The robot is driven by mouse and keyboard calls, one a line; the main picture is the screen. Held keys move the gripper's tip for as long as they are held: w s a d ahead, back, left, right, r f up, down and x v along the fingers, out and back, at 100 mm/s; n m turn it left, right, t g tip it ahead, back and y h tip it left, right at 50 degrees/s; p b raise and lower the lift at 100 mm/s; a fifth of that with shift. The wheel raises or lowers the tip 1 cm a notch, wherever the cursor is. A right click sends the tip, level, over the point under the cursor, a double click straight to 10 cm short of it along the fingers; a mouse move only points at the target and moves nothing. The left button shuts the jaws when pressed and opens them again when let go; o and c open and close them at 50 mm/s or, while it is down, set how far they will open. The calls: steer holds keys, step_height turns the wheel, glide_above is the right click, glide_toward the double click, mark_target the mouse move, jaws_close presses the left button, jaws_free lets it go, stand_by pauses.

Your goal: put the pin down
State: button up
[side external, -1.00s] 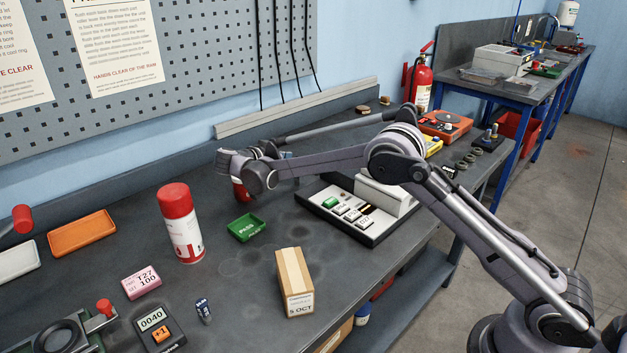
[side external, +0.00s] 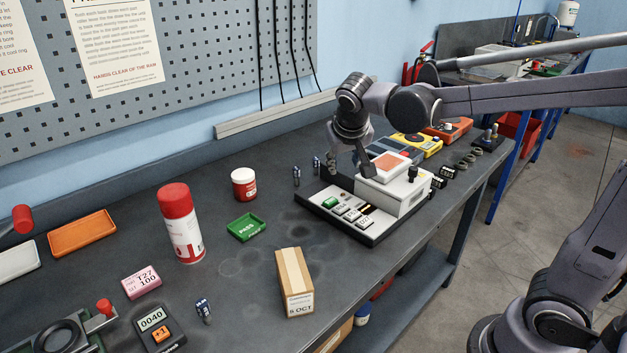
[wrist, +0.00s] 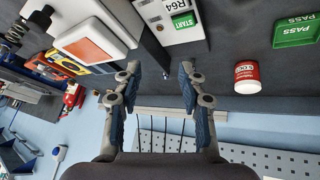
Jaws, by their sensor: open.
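My gripper (side external: 350,165) points down over the back of the bench, beside the white box unit with the orange-red top (side external: 388,163). Its fingers are apart, and in the wrist view (wrist: 160,73) I see nothing held between them. Small dark blue, pin-like cylinders stand on the bench: one (side external: 316,163) just left of my gripper, another (side external: 296,176) further left, and one (side external: 203,310) at the front beside the counter. I cannot tell which is the task's pin. In the wrist view a tiny bluish spot (wrist: 166,74) shows beyond the fingers, too small to identify.
A black tray (side external: 325,222) with a green START block holds the white unit. A red-and-white pot (side external: 244,184), green PASS tray (side external: 246,227), spray can (side external: 180,225) and cardboard box (side external: 295,282) stand to the left. Yellow and orange devices lie behind right.

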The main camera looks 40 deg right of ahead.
steer(key=s+a+f+n+t+y, duration=0.1)
steer(key=s+a+f+n+y, duration=0.1)
steer(key=s, duration=0.5)
steer(key=s+a+f+n+t+y, duration=0.1)
steer(key=s+a+f+n+y, duration=0.1)
steer(key=s, duration=0.5)
steer(key=shift+s+a+f+n+t+y, duration=0.3)
steer(key=shift+a+f+n+y, duration=0.1)
steer(key=shift+a+f+n, duration=0.4)
steer(key=shift+w+r, duration=0.1)
steer(key=shift+r, duration=0.05)
